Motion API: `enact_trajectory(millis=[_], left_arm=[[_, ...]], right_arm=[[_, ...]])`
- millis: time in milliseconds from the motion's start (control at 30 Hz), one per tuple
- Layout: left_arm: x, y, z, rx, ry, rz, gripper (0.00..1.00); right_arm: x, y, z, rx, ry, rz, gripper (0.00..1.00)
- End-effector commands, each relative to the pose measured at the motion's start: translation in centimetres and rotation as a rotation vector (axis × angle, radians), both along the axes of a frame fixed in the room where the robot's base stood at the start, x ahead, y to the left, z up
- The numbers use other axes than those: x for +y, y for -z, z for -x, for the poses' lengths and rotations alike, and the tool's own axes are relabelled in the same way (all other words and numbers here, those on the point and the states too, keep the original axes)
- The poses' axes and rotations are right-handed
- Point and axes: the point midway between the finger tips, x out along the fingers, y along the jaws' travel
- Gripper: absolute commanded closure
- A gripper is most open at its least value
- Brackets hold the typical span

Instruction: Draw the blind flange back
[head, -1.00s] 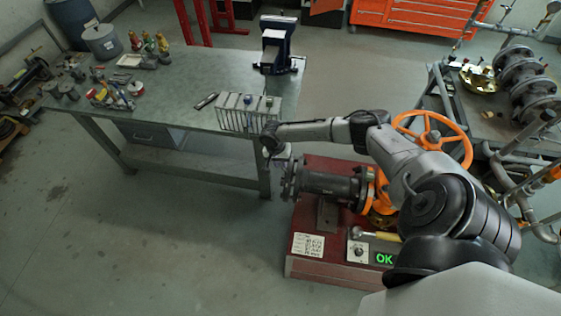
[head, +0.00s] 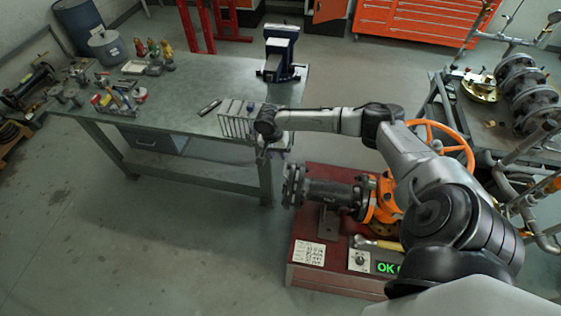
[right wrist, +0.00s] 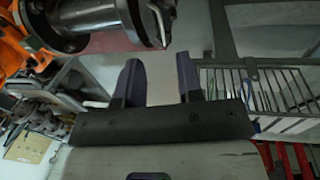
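The blind flange (head: 290,186) is the dark disc with bolts at the left end of the grey pipe spool (head: 328,193), which joins the orange valve body (head: 382,200). The flange end also shows at the top of the right wrist view (right wrist: 150,22), with a bright metal piece at its rim. My right gripper (head: 264,158) is in front of the bench edge, up and left of the flange and apart from it. In the right wrist view its two fingers (right wrist: 157,80) stand apart with nothing between them. My left gripper is not in view.
A slotted rack (head: 238,120) stands on the bench (head: 190,95) close behind my right gripper. A blue vise (head: 281,55) is at the bench's back right. The orange handwheel (head: 445,140) is partly behind my arm. The red stand (head: 312,262) carries a green OK display (head: 386,267).

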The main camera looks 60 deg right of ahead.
Motion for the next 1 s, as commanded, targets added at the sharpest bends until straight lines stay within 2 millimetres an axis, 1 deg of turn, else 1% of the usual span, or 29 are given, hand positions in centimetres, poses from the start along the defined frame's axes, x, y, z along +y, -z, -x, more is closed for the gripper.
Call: enact_trajectory(millis=[33, 100, 300, 500, 1000], left_arm=[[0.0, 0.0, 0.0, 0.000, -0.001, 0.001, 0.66], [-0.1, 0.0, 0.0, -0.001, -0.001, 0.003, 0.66], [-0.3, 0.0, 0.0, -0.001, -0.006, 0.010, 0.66], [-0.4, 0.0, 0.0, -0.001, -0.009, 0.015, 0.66], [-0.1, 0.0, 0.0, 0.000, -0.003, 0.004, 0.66]], right_arm=[[0.0, -0.8, -0.1, 0.000, -0.001, 0.001, 0.66], [0.1, -1.7, -0.3, -0.002, -0.001, -0.001, 0.66], [0.2, -3.3, -0.6, 0.000, -0.001, 0.000, 0.66], [0.2, -3.7, -0.6, 0.001, -0.001, 0.000, 0.66], [0.2, -3.6, -0.6, 0.001, -0.001, -0.001, 0.66]])
